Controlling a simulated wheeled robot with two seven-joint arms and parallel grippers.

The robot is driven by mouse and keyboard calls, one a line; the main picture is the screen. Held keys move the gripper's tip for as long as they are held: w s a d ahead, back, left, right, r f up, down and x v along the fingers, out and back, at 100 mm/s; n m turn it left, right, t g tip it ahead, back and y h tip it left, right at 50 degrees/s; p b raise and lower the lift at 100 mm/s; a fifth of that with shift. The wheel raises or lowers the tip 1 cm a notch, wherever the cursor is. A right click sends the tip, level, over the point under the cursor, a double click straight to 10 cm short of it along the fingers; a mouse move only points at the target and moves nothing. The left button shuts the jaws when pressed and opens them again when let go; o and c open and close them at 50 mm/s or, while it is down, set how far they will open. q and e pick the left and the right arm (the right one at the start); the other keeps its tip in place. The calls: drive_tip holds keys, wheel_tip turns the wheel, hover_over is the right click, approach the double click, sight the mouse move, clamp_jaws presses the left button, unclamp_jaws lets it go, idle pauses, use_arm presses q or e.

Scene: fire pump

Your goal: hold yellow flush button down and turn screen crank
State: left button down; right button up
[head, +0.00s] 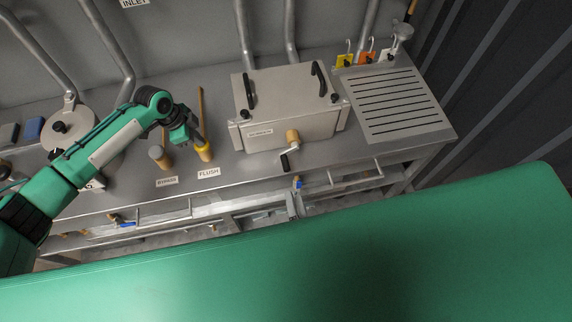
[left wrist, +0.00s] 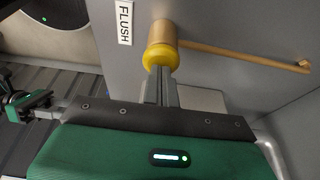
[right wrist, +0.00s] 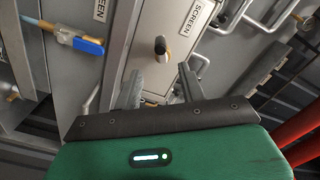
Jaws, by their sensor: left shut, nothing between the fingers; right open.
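The yellow flush button (head: 205,153) caps a short brass post beside the FLUSH label. My left gripper (head: 198,142) is shut and empty, with its fingertips at the button. In the left wrist view the fingertips overlap the near edge of the yellow button (left wrist: 160,57) and look to be touching it; I cannot tell how far it is pressed. The screen crank (head: 289,152) is on the front of the steel box marked SCREEN, with its black handle low. In the right wrist view the crank's dark knob (right wrist: 160,46) lies ahead of my open, empty right gripper (right wrist: 160,82), between and beyond the fingers.
A bypass knob (head: 156,152) stands left of the flush button. The screen box (head: 285,97) has black handles on its lid. A slotted drain plate (head: 392,103) lies to its right. A blue-handled valve (right wrist: 86,45) and rails run along the bench front.

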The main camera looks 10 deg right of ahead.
sight(286, 166)
drive_tip(key=w+n, duration=0.5)
drive_tip(key=w, duration=0.1)
drive_tip(key=w+n, duration=0.5)
drive_tip(key=w, duration=0.1)
idle(0.5)
clamp_jaws()
